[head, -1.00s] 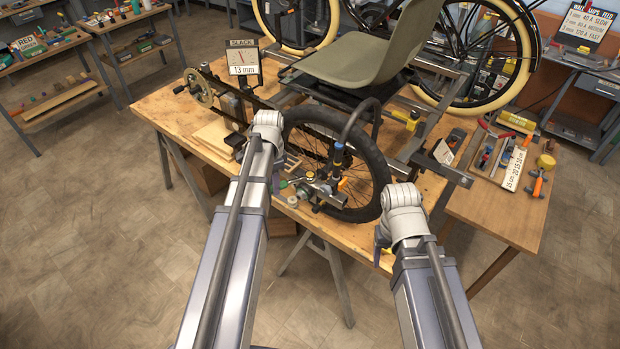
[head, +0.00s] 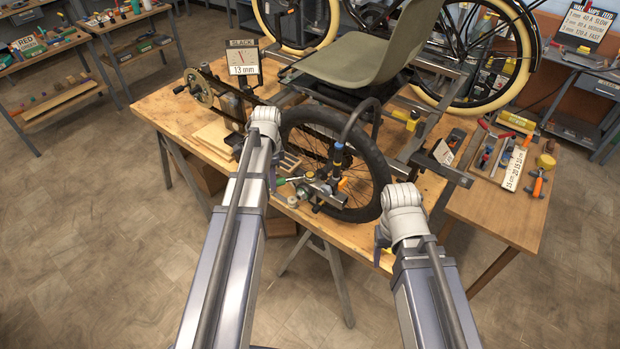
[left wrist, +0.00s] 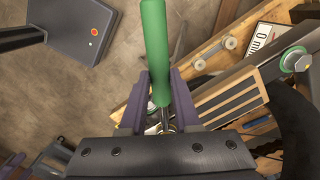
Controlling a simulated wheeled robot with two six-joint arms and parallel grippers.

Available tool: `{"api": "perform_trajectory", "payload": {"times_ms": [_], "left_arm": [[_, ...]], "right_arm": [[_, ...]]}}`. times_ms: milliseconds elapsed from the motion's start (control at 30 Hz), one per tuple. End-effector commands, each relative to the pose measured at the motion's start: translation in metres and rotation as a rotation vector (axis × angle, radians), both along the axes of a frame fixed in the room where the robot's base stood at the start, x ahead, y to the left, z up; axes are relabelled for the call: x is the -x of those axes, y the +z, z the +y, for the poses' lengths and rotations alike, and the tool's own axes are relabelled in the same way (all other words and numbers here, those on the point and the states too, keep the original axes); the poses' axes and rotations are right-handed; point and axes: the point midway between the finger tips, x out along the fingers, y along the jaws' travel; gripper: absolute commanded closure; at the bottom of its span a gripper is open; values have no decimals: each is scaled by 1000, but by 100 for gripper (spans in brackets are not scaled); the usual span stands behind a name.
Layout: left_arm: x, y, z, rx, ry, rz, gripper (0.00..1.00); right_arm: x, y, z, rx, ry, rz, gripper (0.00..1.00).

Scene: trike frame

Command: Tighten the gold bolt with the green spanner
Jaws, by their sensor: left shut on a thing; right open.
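The green spanner (left wrist: 155,45) shows in the left wrist view as a thick green handle with a metal shaft at its lower end. My left gripper (left wrist: 160,88) is shut on it, its purple fingers on either side of the handle. In the head view my left wrist hides most of that gripper, beside the front wheel; a small green part shows at its right. My right gripper (head: 382,241), mostly hidden by its wrist, is open at the bench's front edge, right of the wheel.
The trike's front wheel (head: 368,165) and seat (head: 362,50) stand over the wooden bench (head: 160,108). A slack gauge (head: 243,63) reads 13 mm at the back left. A side table (head: 500,212) at right holds several tools. Floor at left is clear.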

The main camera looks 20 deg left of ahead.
Motion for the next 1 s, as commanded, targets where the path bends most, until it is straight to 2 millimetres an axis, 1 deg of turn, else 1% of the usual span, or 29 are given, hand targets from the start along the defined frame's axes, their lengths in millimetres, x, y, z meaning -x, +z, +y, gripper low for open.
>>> {"api": "perform_trajectory", "payload": {"times_ms": [33,667,1000], "left_arm": [[-4,0,2,-1,-14,-3,100],[-25,0,14,-1,-210,-3,100],[-17,0,10,-1,-157,-3,100]], "right_arm": [[0,0,0,0,0,0,36],[0,0,0,0,0,0,36],[0,0,0,0,0,0,36]]}}
